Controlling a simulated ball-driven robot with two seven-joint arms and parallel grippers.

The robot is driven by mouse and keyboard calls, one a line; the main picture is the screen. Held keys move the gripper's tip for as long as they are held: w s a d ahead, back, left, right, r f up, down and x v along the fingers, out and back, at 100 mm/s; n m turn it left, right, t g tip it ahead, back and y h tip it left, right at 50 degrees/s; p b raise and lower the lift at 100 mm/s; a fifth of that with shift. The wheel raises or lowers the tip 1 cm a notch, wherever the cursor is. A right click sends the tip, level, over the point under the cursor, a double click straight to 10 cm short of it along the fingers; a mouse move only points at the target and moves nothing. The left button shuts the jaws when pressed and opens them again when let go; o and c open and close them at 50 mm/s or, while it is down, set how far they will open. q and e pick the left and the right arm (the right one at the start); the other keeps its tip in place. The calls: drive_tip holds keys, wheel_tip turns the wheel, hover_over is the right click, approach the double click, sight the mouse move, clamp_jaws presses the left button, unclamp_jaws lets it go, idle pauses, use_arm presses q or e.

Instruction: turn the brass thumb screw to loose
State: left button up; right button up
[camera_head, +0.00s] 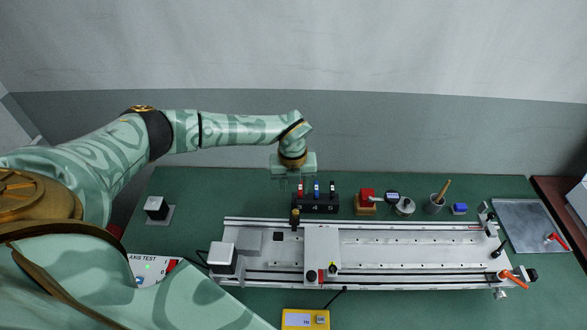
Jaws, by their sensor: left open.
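A small brass-coloured knob (295,212) stands upright at the back rail of the gantry, above a dark part. It looks like the brass thumb screw, but it is too small to tell how far it is turned. My left gripper (300,182) points down above and behind the knob, over the numbered rack. It is open, apart from the knob, and I see nothing held in it. Its fingers are partly hard to make out against the rack's tools. My right gripper is not in view.
The numbered rack (315,207) with red, blue and black tools stands just behind the gantry (420,252). A yellow meter (305,319) lies in front.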

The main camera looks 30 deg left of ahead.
use_arm(q)
wheel_tip(320, 180, up, 6)
drive_tip(key=shift+r, duration=0.15)
idle(0.6)
